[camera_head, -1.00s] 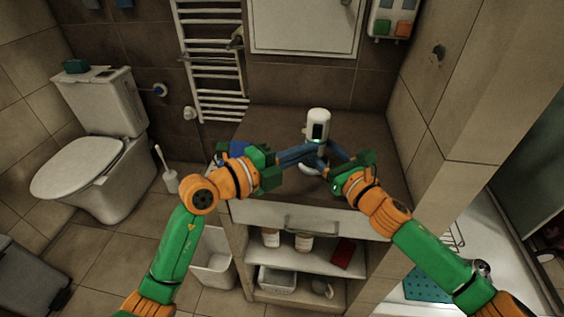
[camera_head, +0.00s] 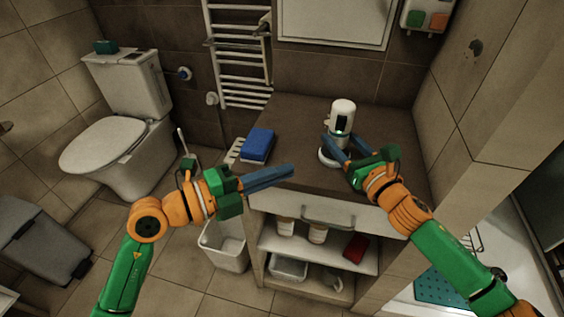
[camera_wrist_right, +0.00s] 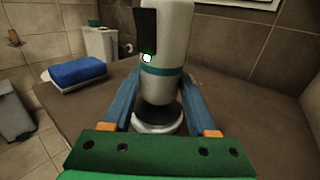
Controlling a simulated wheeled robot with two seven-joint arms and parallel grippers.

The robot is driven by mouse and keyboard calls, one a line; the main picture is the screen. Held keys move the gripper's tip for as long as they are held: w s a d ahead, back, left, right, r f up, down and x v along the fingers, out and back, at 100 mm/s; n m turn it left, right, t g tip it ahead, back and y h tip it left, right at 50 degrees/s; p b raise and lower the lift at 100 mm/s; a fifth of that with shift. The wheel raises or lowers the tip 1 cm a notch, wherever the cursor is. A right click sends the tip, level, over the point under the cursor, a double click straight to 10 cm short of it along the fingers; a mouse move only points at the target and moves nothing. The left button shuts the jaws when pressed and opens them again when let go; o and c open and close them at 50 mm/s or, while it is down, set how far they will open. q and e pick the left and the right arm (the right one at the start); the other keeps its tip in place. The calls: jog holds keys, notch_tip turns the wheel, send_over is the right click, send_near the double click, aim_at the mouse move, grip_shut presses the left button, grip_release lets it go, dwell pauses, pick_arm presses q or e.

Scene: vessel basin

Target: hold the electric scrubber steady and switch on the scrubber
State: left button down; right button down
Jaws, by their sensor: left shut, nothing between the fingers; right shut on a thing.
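The electric scrubber (camera_head: 342,113) is white with a dark panel and stands upright on the brown counter, its round base (camera_head: 327,157) below. In the right wrist view the scrubber (camera_wrist_right: 168,38) has a teal band and a lit, white-green spot beneath its dark panel. My right gripper (camera_head: 338,146) is shut on the scrubber's lower body, with one blue finger on each side; its fingers also show in the right wrist view (camera_wrist_right: 158,112). My left gripper (camera_head: 291,172) is shut and empty, in front of the counter's left part, apart from the scrubber.
A blue sponge (camera_head: 258,145) lies on a white rack (camera_head: 236,150) at the counter's left. The counter (camera_head: 385,140) is clear around the scrubber's back and right. A drawer and open shelves (camera_head: 340,257) are below. A white bin (camera_head: 225,246) and toilet (camera_head: 106,146) stand left.

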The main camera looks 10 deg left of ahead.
jog(key=shift+c, duration=0.6)
grip_release()
